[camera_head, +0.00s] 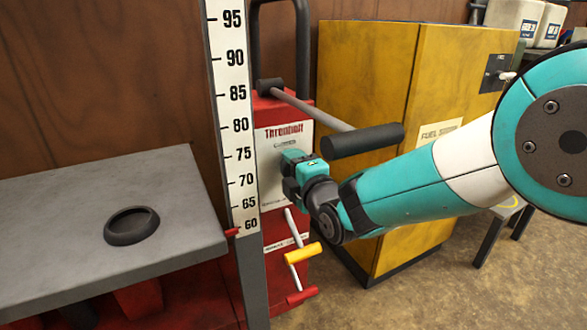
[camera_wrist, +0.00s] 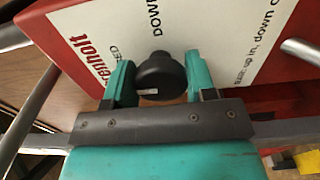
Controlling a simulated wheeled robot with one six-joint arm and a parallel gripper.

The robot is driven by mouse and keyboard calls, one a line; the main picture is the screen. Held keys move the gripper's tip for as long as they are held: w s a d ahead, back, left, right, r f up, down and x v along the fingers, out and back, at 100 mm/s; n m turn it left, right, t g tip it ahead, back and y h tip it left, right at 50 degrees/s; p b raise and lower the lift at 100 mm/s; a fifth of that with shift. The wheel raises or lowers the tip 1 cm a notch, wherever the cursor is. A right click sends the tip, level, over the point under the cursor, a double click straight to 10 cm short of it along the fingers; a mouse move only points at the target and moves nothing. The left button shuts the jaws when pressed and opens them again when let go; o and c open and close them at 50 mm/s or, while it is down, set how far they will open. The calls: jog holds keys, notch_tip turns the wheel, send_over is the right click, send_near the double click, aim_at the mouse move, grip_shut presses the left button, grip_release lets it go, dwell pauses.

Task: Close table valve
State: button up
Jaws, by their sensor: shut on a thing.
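A black round knob (camera_wrist: 160,77), which I take to be the table valve, sits on the white label panel (camera_wrist: 250,25) of the red unit (camera_head: 268,105). It has a short pale mark on its near side. My gripper (camera_wrist: 158,72) has its two teal fingers on either side of the knob, shut on it. In the head view my gripper (camera_head: 290,168) is against the front of the red unit and hides the knob. The label reads "DOWN" and a word ending in "ED", partly hidden. The grey lift table (camera_head: 60,205) is at the left.
A bar with a black padded end (camera_head: 362,140) sticks out just above my gripper. Levers with yellow (camera_head: 303,253) and red (camera_head: 302,296) handles are below. A height scale (camera_head: 235,125) stands left, its red pointer (camera_head: 231,232) near 60. A yellow fuel cabinet (camera_head: 440,85) is behind my arm.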

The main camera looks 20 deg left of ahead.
jog(key=o, duration=0.9)
jog(key=b+v, duration=0.2)
jog(key=v, duration=1.5)
jog(key=shift+s, duration=0.25)
jog(key=shift+d, duration=0.15)
